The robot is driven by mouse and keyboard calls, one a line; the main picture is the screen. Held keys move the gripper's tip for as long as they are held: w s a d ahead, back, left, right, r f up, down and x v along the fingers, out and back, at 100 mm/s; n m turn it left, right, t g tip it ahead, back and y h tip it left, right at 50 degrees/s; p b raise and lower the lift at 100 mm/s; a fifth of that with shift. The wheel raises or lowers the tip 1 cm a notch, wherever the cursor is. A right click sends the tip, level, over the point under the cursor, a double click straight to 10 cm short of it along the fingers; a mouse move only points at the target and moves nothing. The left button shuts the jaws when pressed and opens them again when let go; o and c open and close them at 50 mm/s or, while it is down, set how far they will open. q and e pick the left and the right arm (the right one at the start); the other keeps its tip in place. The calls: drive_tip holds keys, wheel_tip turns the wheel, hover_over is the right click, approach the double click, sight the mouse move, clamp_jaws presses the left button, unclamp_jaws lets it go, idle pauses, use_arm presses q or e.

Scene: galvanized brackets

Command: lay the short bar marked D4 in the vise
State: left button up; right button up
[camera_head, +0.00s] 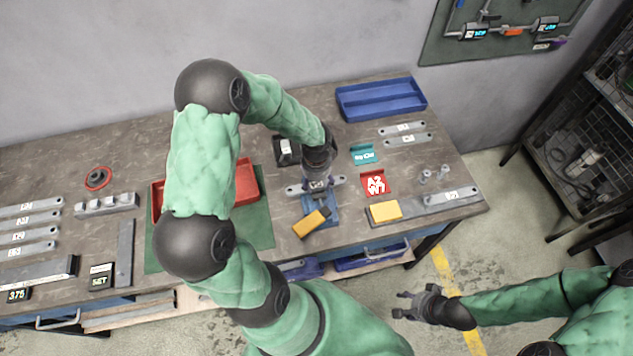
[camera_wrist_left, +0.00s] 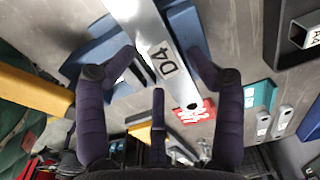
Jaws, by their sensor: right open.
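The short grey bar marked D4 (camera_wrist_left: 168,62) lies between the fingers of my left gripper (camera_wrist_left: 165,70) in the left wrist view. The fingers close on its long edges. In the head view the bar (camera_head: 298,189) shows on both sides of my left gripper (camera_head: 318,184), over the blue vise (camera_head: 330,208). Blue vise parts (camera_wrist_left: 187,32) show on both sides of the bar in the wrist view. I cannot tell whether the bar touches the vise. My right gripper (camera_head: 424,303) is open and empty, off the table at the lower right.
A red card (camera_head: 375,184), teal card (camera_head: 365,155) and yellow block (camera_head: 384,211) lie to the right. A red tray (camera_head: 247,185) stands left, a blue tray (camera_head: 380,98) behind. Several bars lie far left.

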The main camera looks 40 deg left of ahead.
use_arm(q)
drive_tip(key=shift+o, duration=0.7)
drive_tip(key=shift+s+d+f+g, duration=0.1)
drive_tip(key=shift+f+g, duration=0.05)
drive_tip(key=shift+f, duration=0.4)
drive_tip(key=shift+s+d+f+g, duration=0.1)
drive_tip(key=shift+f+g, duration=0.05)
drive_tip(key=shift+f, duration=0.35)
drive_tip(key=shift+s+d+r, duration=0.15)
drive_tip(key=shift+r, duration=0.5)
wheel_tip(320, 180, up, 12)
drive_tip(key=shift+w+f, duration=0.2)
drive_tip(key=shift+f, duration=0.1)
